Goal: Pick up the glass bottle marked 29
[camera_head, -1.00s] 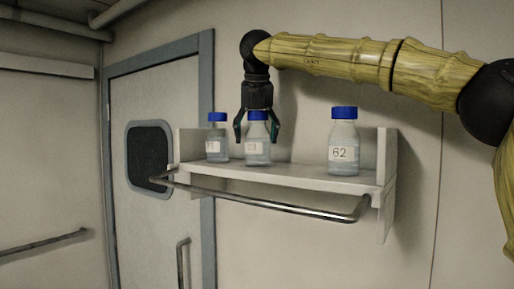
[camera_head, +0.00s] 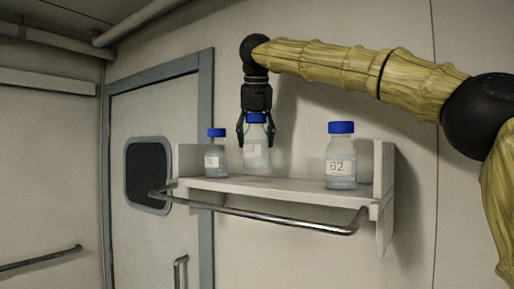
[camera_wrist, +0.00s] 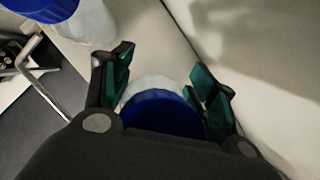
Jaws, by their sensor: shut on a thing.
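My gripper (camera_head: 256,136) is shut on a blue-capped glass bottle (camera_head: 256,155) in the head view. The bottle hangs upright just above the middle of the shelf. Its label is too small and blurred to read. In the wrist view its blue cap (camera_wrist: 160,112) sits between the two green-padded fingers (camera_wrist: 158,92). A second blue-capped bottle (camera_head: 215,160) stands on the shelf at the left, its label unreadable. A third bottle (camera_head: 341,168), marked 62, stands at the right.
The white wall shelf (camera_head: 265,187) has side walls and a metal rail (camera_head: 270,220) along its front. The left bottle stands close to the held one; there is free shelf between the held bottle and 62. A door (camera_head: 150,240) is at the left.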

